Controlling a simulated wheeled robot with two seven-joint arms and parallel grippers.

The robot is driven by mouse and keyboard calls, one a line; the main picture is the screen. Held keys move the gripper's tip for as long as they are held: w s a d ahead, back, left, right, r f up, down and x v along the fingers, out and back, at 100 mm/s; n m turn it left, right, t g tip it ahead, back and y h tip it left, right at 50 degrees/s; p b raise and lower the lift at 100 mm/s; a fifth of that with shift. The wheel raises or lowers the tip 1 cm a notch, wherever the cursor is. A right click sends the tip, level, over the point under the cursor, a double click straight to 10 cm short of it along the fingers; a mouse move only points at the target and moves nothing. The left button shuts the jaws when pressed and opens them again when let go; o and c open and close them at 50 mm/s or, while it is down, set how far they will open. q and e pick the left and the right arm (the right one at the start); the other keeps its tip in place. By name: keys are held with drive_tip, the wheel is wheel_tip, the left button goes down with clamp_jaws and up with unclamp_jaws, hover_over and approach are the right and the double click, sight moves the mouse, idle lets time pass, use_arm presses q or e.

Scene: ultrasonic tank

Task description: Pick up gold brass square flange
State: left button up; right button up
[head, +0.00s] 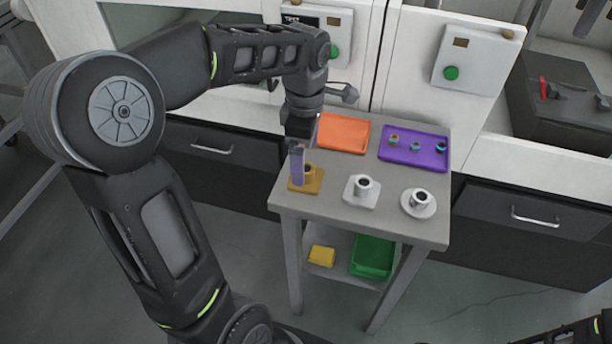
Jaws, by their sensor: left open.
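The gold brass square flange (313,186) sits at the left front of the small grey table (400,229), with its short round neck pointing up. My left gripper (298,178) points down over the flange's left side, and its fingers cover part of it. The gripper is open; I cannot tell whether a finger touches the flange. A silver square flange (361,191) and a silver round flange (418,203) stand to the right on the same table. My right gripper is out of view; only a bit of my right arm shows at the lower right corner.
An orange tray (343,134) lies behind the flange. A purple tray (415,158) with several small fittings lies at the back right. The lower shelf holds a green bin (373,257) and a yellow box (321,256). White cabinets with green buttons stand behind the table.

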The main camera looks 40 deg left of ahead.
sight(306, 169)
use_arm(q)
drive_tip(key=shift+f, duration=0.1)
wheel_tip(306, 169, down, 5)
drive_tip(key=shift+d+f, duration=0.1)
idle(0.3)
drive_tip(key=shift+c, duration=0.4)
clamp_jaws()
idle(1.0)
